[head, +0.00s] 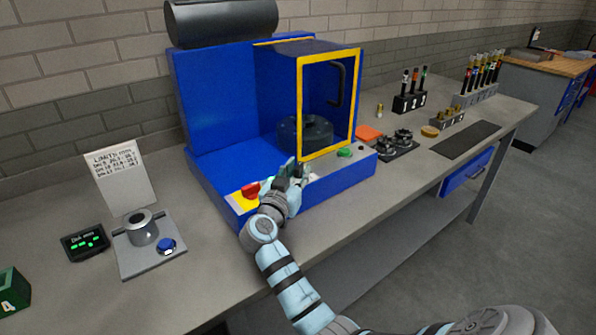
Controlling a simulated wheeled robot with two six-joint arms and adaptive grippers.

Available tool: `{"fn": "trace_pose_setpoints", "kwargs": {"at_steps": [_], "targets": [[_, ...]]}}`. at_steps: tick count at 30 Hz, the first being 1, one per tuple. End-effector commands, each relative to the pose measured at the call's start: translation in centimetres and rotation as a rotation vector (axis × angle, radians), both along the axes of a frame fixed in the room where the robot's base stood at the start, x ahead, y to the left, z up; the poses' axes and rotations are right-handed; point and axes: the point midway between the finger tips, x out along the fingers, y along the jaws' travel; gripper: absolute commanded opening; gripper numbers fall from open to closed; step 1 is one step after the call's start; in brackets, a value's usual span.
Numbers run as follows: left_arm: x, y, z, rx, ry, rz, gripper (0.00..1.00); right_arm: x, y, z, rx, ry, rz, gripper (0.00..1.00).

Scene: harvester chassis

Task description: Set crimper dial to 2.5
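The crimper (215,110) is a blue machine on the bench with a yellow-framed clear door (301,110) and a dark round die head (318,133) inside. Its front panel has a red button (250,190) on a yellow plate and a green button (344,153). I cannot make out the dial or its setting; my gripper covers part of the panel. My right gripper (294,170) is at the panel, between the red and green buttons. Its fingers are too small and overlapped to tell if they are open or shut. My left gripper is not in view.
A paper with printed lines (120,178), a small green-digit display (85,242) and a grey plate with a metal cup (142,229) and blue button stand left. A green block (10,293) is at the left edge. Racks (410,102) and black fittings (403,137) are right.

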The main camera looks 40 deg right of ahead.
Motion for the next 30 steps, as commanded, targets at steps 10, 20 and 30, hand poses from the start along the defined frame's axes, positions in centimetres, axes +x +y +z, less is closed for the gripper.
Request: {"fn": "trace_pose_setpoints", "kwargs": {"at_steps": [10,20,30], "targets": [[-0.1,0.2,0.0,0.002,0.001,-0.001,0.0,-0.5,1.0,-0.5,0.008,0.005,0.006,0.32],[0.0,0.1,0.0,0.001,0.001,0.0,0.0,-4.2,5.9,0.0,0.006,-0.001,0.001,0.32],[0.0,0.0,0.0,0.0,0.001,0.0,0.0,-4.4,6.1,0.2,-0.003,-0.004,0.005,0.32]]}}
